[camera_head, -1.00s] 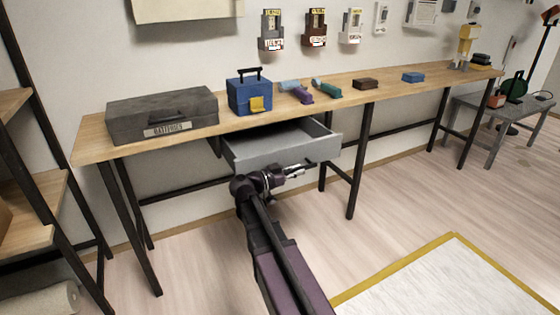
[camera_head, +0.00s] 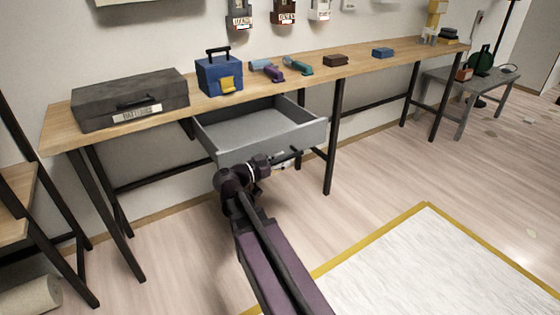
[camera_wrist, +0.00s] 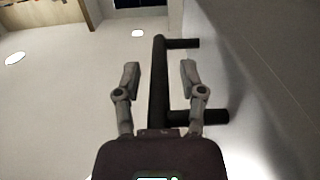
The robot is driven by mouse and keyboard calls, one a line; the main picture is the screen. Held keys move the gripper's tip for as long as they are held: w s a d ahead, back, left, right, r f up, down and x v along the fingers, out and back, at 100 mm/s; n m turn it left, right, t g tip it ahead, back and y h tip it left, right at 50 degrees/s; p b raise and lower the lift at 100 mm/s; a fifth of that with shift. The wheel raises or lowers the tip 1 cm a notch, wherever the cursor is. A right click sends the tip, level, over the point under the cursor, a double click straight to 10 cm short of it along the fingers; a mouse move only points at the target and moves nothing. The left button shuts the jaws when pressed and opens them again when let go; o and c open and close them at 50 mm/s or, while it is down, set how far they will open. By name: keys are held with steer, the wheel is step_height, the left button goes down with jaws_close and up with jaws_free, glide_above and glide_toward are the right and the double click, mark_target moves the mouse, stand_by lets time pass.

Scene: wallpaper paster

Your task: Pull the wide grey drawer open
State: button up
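The wide grey drawer (camera_head: 262,146) under the wooden workbench is pulled out, and its empty inside shows in the head view. Its front face fills the right side of the wrist view (camera_wrist: 245,80). Its black bar handle (camera_wrist: 158,60) runs between the two fingers of my gripper (camera_wrist: 160,78). The fingers are apart, with a visible gap on each side of the bar, so my gripper is open around the handle. In the head view my gripper (camera_head: 284,160) is at the drawer front, and its fingers are partly hidden by my arm.
The workbench (camera_head: 225,103) carries a dark case (camera_head: 130,97), a blue toolbox (camera_head: 218,75) and several small items. A bench leg (camera_head: 333,140) stands right of the drawer. The floor in front is clear, with a yellow-edged white sheet (camera_head: 430,265).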

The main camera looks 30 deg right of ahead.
steer(key=shift+a, duration=0.1)
stand_by(0.3)
steer(key=shift+a, duration=0.15)
steer(key=a, duration=1.1)
steer(key=shift+s+a, duration=0.15)
steer(key=shift+a, duration=0.15)
stand_by(0.5)
steer(key=s+f+n+y+p, duration=0.2)
steer(key=s+f+n+y, duration=0.1)
steer(key=f+n+y, duration=0.6)
steer(key=s+a+f+n+y+p, duration=0.1)
steer(key=s+a+f+n+y, duration=0.1)
steer(key=a+f+n+y, duration=0.25)
steer(key=s+a+f+n+y+p, duration=0.1)
steer(key=s+a+n+y, duration=0.1)
steer(key=a+n+y, duration=0.4)
step_height(320, 180, up, 38)
steer(key=m+h+p, duration=0.1)
steer(key=m+p, duration=0.1)
steer(key=p, duration=3.5)
steer(key=shift+w+a+f+g+p, duration=0.15)
steer(key=shift+w+a+g+p, duration=0.1)
steer(key=shift+g+p, duration=0.1)
